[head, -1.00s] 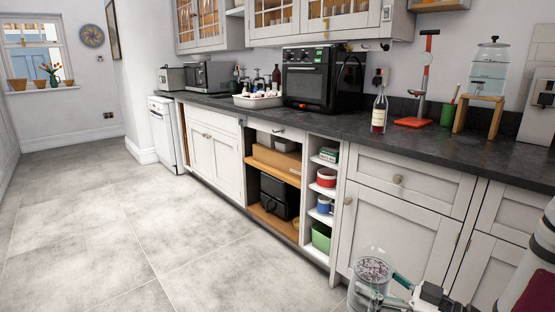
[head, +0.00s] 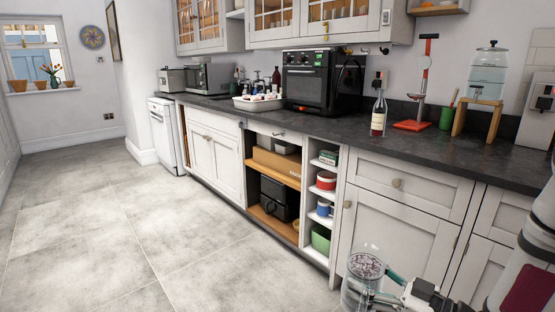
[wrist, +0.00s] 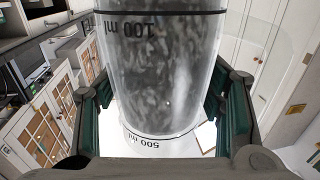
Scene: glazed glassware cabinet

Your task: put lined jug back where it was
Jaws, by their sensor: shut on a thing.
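The lined jug (head: 361,284) is a clear cylinder with dark printed lines and a speckled look at its top. It is at the bottom of the head view, in front of the white lower cupboards. My gripper (head: 380,285) is shut on it and holds it clear of the counter. In the wrist view the jug (wrist: 165,75) fills the middle, with "100 ml" and "500 ml" reading upside down. The green-padded fingers of my gripper (wrist: 163,98) lie on either side of it. The jug's base is cut off or hidden in the head view.
The dark counter (head: 330,122) runs along the wall with a black oven (head: 313,82), a bottle (head: 378,114), a red stand (head: 412,125) and a water dispenser (head: 488,75). Glazed cabinets (head: 275,17) hang above. Open shelves (head: 322,195) hold pots. The floor (head: 140,230) is clear.

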